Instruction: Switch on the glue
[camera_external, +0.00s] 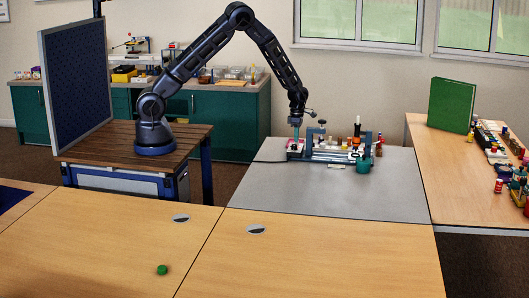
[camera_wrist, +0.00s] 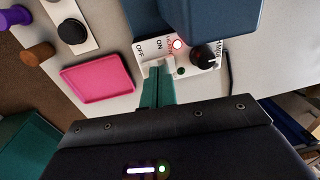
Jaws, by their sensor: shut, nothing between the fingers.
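In the wrist view a white control panel (camera_wrist: 196,62) sits at the foot of a blue housing (camera_wrist: 215,18). It has the words OFF and ON, a round lamp (camera_wrist: 177,44) with a red ring and pale centre, a small green dot and a black knob (camera_wrist: 203,56). My gripper (camera_wrist: 158,70) has green fingers, shut and empty, with the tips at the panel's edge by a whitish switch (camera_wrist: 155,64) below ON. The fingers partly cover the switch, so its position is unclear. In the external view my gripper (camera_external: 296,136) reaches down at the left end of the bench equipment.
A pink tray (camera_wrist: 97,78) lies left of the fingers. A black knob on a white strip (camera_wrist: 72,31) and purple and brown round pieces are farther left. On the grey table (camera_external: 380,198), bottles and a teal pot (camera_external: 363,165) stand right of my gripper; the table's front is clear.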

